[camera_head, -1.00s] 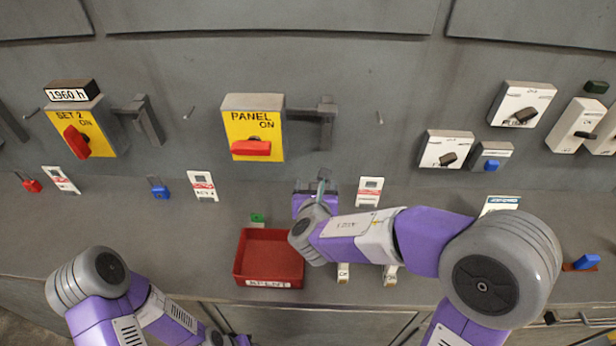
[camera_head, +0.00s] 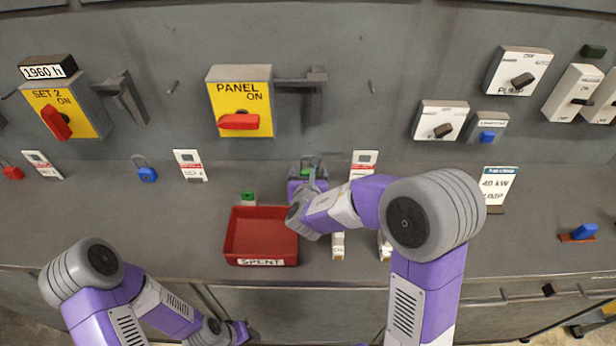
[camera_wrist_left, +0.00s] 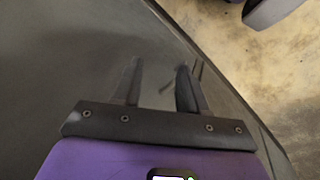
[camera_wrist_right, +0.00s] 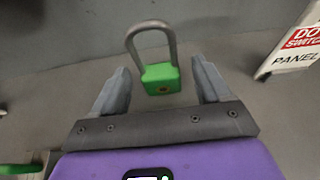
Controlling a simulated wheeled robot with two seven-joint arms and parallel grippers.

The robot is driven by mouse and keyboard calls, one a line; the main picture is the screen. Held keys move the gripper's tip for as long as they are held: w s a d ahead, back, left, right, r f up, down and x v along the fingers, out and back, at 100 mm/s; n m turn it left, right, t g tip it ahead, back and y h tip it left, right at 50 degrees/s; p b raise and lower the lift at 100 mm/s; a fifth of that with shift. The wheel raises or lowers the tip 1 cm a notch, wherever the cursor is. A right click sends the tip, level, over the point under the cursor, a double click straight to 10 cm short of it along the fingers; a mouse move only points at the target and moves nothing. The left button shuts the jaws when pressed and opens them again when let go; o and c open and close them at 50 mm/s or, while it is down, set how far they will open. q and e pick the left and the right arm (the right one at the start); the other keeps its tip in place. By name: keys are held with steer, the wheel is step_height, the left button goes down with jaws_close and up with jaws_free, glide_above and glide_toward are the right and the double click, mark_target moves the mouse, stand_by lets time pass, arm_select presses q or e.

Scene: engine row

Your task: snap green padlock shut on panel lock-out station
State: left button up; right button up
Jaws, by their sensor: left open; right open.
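The green padlock (camera_wrist_right: 160,78) shows in the right wrist view with its grey shackle upward. It sits between the fingertips of my right gripper (camera_wrist_right: 158,80), which is open, with a gap on both sides. In the head view the right gripper (camera_head: 308,168) is over the back of the bench, and a bit of green shows there. I cannot tell if the shackle is latched. The yellow PANEL box (camera_head: 240,103) with a red handle is on the wall, with a dark bracket (camera_head: 315,95) to its right. My left gripper (camera_wrist_left: 160,85) is open and empty, low at the bench front.
A red SPENT tray (camera_head: 232,240) is left of the right arm, with a small green item (camera_head: 248,198) behind it. A white tag (camera_head: 363,165) stands right of the right gripper. A blue padlock (camera_head: 147,174) is further left. The bench between is mostly clear.

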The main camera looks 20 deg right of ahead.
steer(key=shift+x, duration=1.05)
steer(key=c, duration=1.1)
step_height(320, 180, up, 10)
steer(key=p, duration=0.3)
steer(key=shift+r+p, duration=0.1)
steer(key=shift+p, duration=0.2)
steer(key=shift+c, duration=0.2)
